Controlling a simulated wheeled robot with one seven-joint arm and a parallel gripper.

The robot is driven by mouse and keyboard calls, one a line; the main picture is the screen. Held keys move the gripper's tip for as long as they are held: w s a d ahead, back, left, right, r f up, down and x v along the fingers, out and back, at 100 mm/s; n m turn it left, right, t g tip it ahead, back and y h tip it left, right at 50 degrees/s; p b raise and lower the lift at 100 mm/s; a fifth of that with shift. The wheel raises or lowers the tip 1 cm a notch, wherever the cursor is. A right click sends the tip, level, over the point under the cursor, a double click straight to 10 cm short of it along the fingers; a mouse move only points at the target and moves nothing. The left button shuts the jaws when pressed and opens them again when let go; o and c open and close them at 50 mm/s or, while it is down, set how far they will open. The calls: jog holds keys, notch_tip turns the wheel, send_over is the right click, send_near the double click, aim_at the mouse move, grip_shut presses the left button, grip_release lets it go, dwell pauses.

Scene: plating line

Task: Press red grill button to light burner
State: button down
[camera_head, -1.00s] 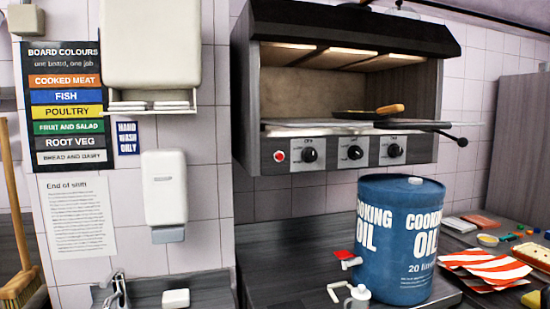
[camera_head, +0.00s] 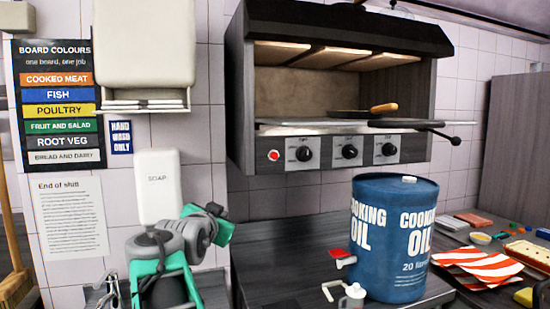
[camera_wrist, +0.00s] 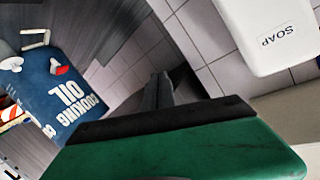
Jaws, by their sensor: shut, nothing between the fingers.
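The red button (camera_head: 274,155) is a small round button at the left end of the grill's control panel, left of three black knobs. The grill (camera_head: 237,120) is a dark, wall-mounted unit with an open front. The button is in plain sight in the head view and does not show in the wrist view. My gripper (camera_wrist: 160,80) is shut and empty, its dark fingers showing past a green body in the wrist view. In the head view my grey and green arm is at lower left, in front of the soap dispenser, below and left of the button and apart from it.
A blue cooking oil drum (camera_head: 396,260) with a red-handled tap stands on the dark counter (camera_head: 290,235) below the grill. A pan (camera_head: 360,114) with a wooden handle sits on the grill shelf. The soap dispenser (camera_head: 157,188) hangs beside my arm. Space before the button is clear.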

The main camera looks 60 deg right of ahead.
aim_at(274, 156)
jog(key=s+d+r+m+g+h, duration=0.5)
jog(key=s+d+r, duration=0.4)
jog(key=s+r, duration=0.3)
jog(key=shift+s+r+m+g, duration=0.25)
jog(key=shift+s+m+g, duration=0.25)
jog(key=shift+s+m, duration=0.65)
jog(key=shift+w, duration=0.1)
jog(key=shift+w+d+p, duration=3.05)
jog(key=shift+w+p, duration=0.05)
